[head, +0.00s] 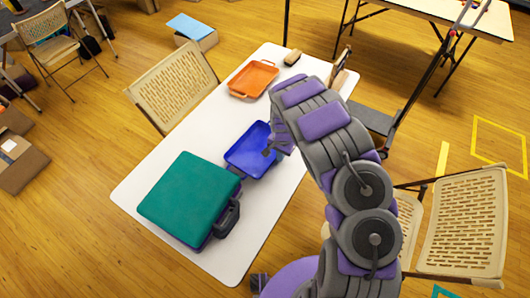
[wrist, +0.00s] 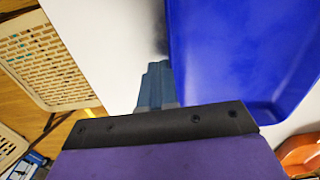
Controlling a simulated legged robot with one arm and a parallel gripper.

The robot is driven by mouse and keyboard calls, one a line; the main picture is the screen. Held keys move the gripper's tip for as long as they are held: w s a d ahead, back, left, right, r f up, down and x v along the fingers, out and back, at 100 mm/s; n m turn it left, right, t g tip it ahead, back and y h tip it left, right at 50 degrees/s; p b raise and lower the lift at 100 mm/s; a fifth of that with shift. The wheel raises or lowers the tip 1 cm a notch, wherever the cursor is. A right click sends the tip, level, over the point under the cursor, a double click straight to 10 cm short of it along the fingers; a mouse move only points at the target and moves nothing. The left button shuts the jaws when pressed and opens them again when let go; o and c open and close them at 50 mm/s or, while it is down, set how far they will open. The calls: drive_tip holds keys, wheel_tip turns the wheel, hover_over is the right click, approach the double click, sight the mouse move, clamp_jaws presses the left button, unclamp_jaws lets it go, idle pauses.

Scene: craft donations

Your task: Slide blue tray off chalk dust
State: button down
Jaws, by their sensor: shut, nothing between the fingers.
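The blue tray (head: 245,158) lies flat on the white table between a teal case and an orange tray. In the wrist view the blue tray (wrist: 240,50) fills the upper right. A dark grey smudge (wrist: 158,42) lies on the white tabletop along its edge; I cannot tell whether it is dust or shadow. My gripper (head: 268,151) is at the tray's right side in the head view. Its closed fingers also show in the wrist view (wrist: 155,84), empty and close beside the tray's edge. I cannot tell whether they touch it. Anything under the tray is hidden.
The teal case (head: 190,198) with a dark handle stands close to the tray at the near end of the white table (head: 150,180). The orange tray (head: 254,79) and a small brush-like block (head: 292,57) are farther back. Folding chairs (head: 172,82) (head: 465,225) flank the table.

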drive_tip(key=shift+w+a+b, duration=0.5)
drive_tip(key=shift+a+b, duration=0.05)
drive_tip(key=shift+a, duration=0.2)
drive_tip(key=shift+w+a+b, duration=0.55)
drive_tip(key=shift+a, duration=0.25)
drive_tip(key=shift+w+a+b, duration=0.5)
drive_tip(key=shift+a+b, duration=0.05)
drive_tip(key=shift+a, duration=0.2)
drive_tip(key=shift+w+a+f, duration=0.1)
drive_tip(key=shift+w+a, duration=1.25)
drive_tip(key=shift+a, duration=0.7)
drive_tip(key=shift+w+a+r, duration=0.1)
drive_tip(key=shift+w+a, duration=1.2)
drive_tip(key=shift+a, duration=0.75)
drive_tip(key=shift+w+a+f, duration=0.1)
drive_tip(key=shift+w+a, duration=1.25)
drive_tip(key=shift+a, duration=0.7)
drive_tip(key=shift+d, duration=0.1)
wheel_tip(320, 180, up, 8)
drive_tip(key=s+d+p, duration=0.1)
drive_tip(key=p, duration=0.3)
drive_tip(key=shift+d, duration=0.35)
